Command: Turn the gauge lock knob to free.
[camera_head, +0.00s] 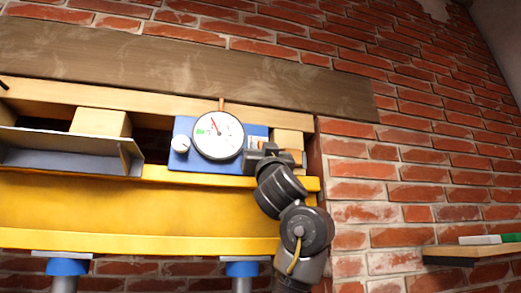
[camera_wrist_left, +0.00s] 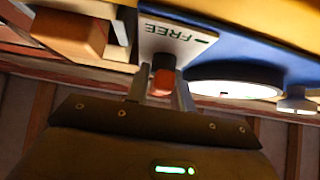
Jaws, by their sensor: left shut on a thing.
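The gauge (camera_head: 218,136), a round white dial with a red needle and a green patch, sits on a blue panel (camera_head: 190,162). In the left wrist view the gauge (camera_wrist_left: 236,84) shows edge-on. My left gripper (camera_head: 264,152) is at the panel's right end. The wrist view shows its two fingers (camera_wrist_left: 161,88) shut on the red lock knob (camera_wrist_left: 162,80), one on each side. A white label plate (camera_wrist_left: 177,42) behind the knob reads FREE, upside down in this view, with a dark mark near it. The knob is hidden by my gripper in the head view. My right gripper is not in view.
A small white knob (camera_head: 181,144) sits left of the gauge. A yellow beam (camera_head: 130,205) runs below, with wooden blocks (camera_head: 100,122) and a grey metal tray (camera_head: 60,158) to the left. A small shelf (camera_head: 470,252) juts from the brick wall at the right.

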